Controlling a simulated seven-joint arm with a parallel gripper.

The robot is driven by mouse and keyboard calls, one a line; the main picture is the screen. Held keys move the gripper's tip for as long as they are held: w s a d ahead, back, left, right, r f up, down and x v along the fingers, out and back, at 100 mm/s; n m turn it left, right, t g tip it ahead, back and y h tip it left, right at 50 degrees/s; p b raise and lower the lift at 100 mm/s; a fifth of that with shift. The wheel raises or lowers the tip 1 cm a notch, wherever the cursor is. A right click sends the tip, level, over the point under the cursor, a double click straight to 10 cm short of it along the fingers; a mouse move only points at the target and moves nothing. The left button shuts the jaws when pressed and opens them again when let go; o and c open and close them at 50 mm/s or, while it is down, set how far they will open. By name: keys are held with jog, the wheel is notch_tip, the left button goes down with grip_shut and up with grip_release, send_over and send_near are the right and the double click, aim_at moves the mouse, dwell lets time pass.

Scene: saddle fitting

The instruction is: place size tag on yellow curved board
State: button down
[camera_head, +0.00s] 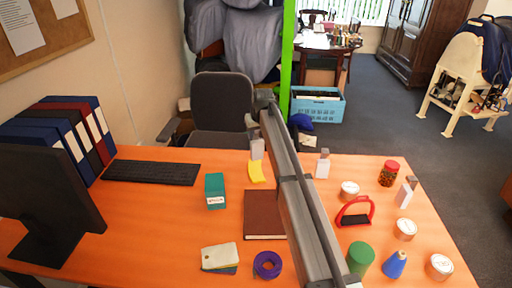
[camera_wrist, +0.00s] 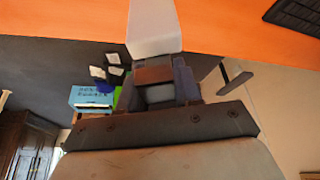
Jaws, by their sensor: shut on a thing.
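The yellow curved board (camera_head: 256,172) lies on the orange table in the head view, behind the brown book. My gripper (camera_wrist: 157,82) is shut on a size tag (camera_wrist: 153,28), a white plate with a brownish block gripped between the fingers. In the head view this tag (camera_head: 257,149) shows just above and behind the yellow board, and I cannot tell whether they touch. My arm partly hides the area to the right of the board. Two similar white tags stand on the table, one at the back (camera_head: 322,167) and one at the right (camera_head: 404,195).
Near the board are a teal box (camera_head: 215,190), a brown book (camera_head: 263,222) and a keyboard (camera_head: 152,172). A red stirrup-like piece (camera_head: 356,214), tins, a jar (camera_head: 388,174), a green cylinder (camera_head: 360,257) and a blue cone (camera_head: 395,264) stand at the right.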

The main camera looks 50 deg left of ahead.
aim_at(257, 140)
jog(key=shift+f, duration=2.8)
jog(key=c, duration=0.8)
grip_release()
jog(key=v, duration=1.2)
jog(key=shift+s, duration=0.1)
